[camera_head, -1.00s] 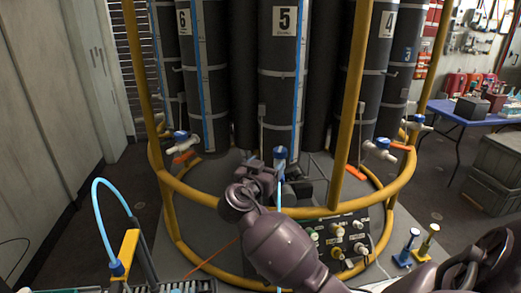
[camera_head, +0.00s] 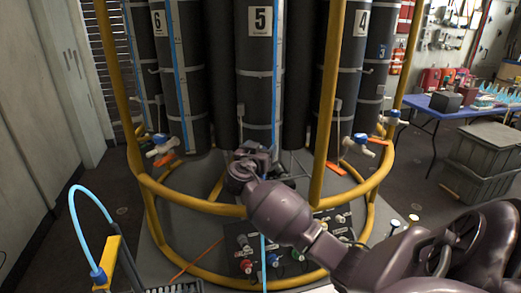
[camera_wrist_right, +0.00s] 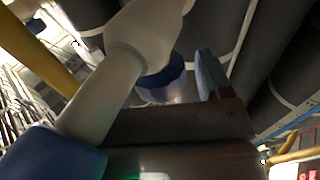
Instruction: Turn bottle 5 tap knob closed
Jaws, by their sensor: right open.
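Bottle 5 (camera_head: 260,75) is the dark upright cylinder in the middle of the head view, with a white number plate. My right arm reaches in from the right, and my right gripper (camera_head: 252,160) is in front of this bottle's lower end, hiding its tap there. In the right wrist view the open right gripper (camera_wrist_right: 205,110) is close beside a white tap body (camera_wrist_right: 118,75). A blue part (camera_wrist_right: 163,80) shows behind the body and another blue part (camera_wrist_right: 50,155) at lower left. I cannot tell whether the jaws touch the knob. My left gripper is not in view.
A yellow tubular frame (camera_head: 205,205) rings the bottles, with uprights beside my right arm. Neighbouring taps (camera_head: 160,145) flank it. A valve panel (camera_head: 268,258) stands below the arm. A blue hose loop (camera_head: 85,195) is at left; a blue table (camera_head: 445,110) is at right.

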